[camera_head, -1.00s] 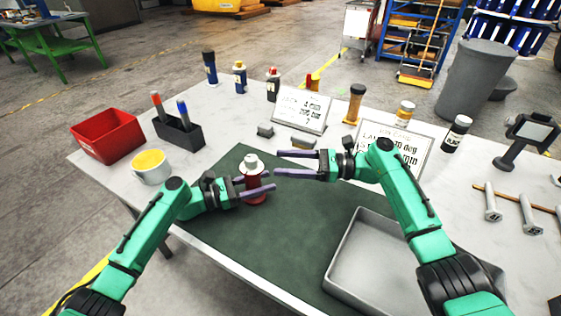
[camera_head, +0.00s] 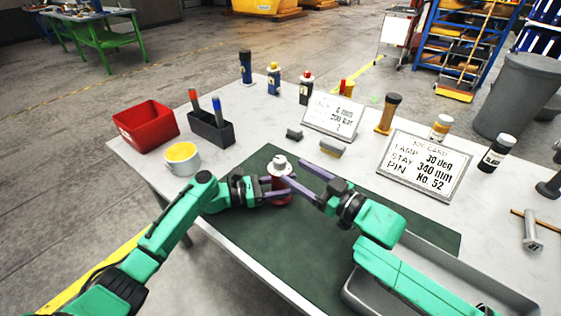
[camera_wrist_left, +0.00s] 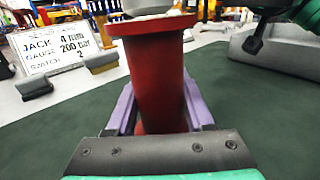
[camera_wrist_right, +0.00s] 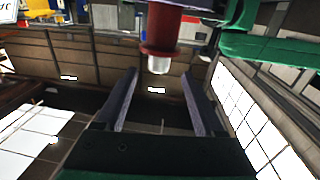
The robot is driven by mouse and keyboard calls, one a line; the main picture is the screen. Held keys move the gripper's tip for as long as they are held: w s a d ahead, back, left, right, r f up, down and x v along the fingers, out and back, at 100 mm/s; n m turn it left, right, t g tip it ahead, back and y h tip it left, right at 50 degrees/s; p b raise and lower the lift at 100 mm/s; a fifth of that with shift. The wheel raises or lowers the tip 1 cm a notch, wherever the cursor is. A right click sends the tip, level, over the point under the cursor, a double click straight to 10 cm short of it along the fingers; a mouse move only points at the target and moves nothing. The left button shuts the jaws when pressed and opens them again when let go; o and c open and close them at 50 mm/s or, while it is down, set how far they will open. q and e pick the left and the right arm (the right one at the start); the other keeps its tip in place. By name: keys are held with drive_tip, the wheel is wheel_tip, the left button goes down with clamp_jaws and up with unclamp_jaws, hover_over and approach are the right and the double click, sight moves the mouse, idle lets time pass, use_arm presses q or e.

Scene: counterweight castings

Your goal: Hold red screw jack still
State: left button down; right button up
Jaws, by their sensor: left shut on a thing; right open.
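The red screw jack (camera_head: 280,187) stands upright on the dark green mat (camera_head: 240,235) and has a white top. My left gripper (camera_head: 280,192) is shut on its red body from the left. In the left wrist view the red column (camera_wrist_left: 160,85) stands between the purple fingers, its base partly hidden. My right gripper (camera_head: 293,172) is open and empty, its fingertips close to the jack's upper right side. In the right wrist view the jack (camera_wrist_right: 161,30) appears upside down beyond the open fingers; I cannot tell whether they touch it.
A grey tray (camera_head: 361,294) lies under my right arm. Behind the mat stand two sign cards, the larger one (camera_head: 424,164) at right. Bottles line the back.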

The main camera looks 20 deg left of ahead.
sight(280, 158)
drive_tip(key=x, duration=0.6)
drive_tip(key=shift+w+a, duration=0.15)
drive_tip(key=shift+a, duration=0.05)
clamp_jaws()
drive_tip(key=shift+a+n+g+y, duration=0.1)
drive_tip(key=shift+n+g+y, duration=0.2)
drive_tip(key=shift+n+g, duration=0.3)
drive_tip(key=n+g, duration=0.1)
drive_tip(key=g, duration=0.2)
drive_tip(key=n+g+y, duration=0.1)
drive_tip(key=n+g, duration=0.1)
drive_tip(key=shift+w+g+y, duration=0.2)
drive_tip(key=shift+g+y, duration=0.1)
drive_tip(key=shift+g, duration=0.1)
drive_tip(key=shift+n+g, duration=0.8)
drive_tip(key=shift+g, duration=0.4)
drive_tip(key=shift+d, duration=0.2)
